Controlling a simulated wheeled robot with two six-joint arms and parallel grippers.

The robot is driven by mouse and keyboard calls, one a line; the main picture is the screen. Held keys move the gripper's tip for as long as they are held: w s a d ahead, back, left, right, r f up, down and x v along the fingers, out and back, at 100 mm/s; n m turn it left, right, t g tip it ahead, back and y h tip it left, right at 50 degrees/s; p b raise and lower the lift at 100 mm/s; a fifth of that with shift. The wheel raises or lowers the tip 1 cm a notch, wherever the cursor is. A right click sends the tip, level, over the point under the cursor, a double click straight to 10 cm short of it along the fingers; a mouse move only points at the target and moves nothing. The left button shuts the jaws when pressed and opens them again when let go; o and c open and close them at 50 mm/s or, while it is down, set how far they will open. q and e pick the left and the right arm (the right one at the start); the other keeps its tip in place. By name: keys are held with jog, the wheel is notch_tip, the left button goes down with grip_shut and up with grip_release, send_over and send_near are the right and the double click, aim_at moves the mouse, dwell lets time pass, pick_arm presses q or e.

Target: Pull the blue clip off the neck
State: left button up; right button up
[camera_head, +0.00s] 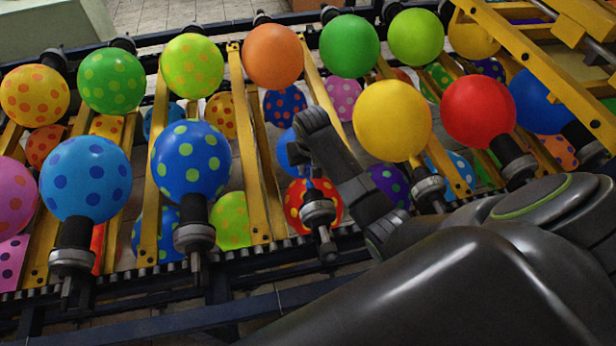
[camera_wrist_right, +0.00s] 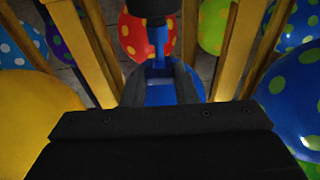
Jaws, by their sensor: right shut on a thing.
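The blue clip (camera_wrist_right: 159,45) hangs from the lower end of a black neck (camera_wrist_right: 151,8) in the right wrist view and reaches down between my fingers. My right gripper (camera_wrist_right: 160,88) is shut on the clip, with one dark finger on each side. In the head view my right gripper (camera_head: 305,160) is above the same neck (camera_head: 319,212), and a small bit of the clip (camera_head: 315,176) shows between them. The exact contact is dark and partly hidden by the fingers. My left gripper is not in view.
A yellow balloon (camera_head: 392,120) is close to the right of my gripper, and a blue balloon with green dots (camera_head: 190,160) is to the left. A red balloon with yellow dots (camera_head: 334,212) is below the neck. Yellow bars (camera_head: 258,170) run between the rows.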

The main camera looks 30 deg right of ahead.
aim_at(309, 168)
jog(key=shift+r, duration=2.8)
jog(key=shift+s, duration=0.1)
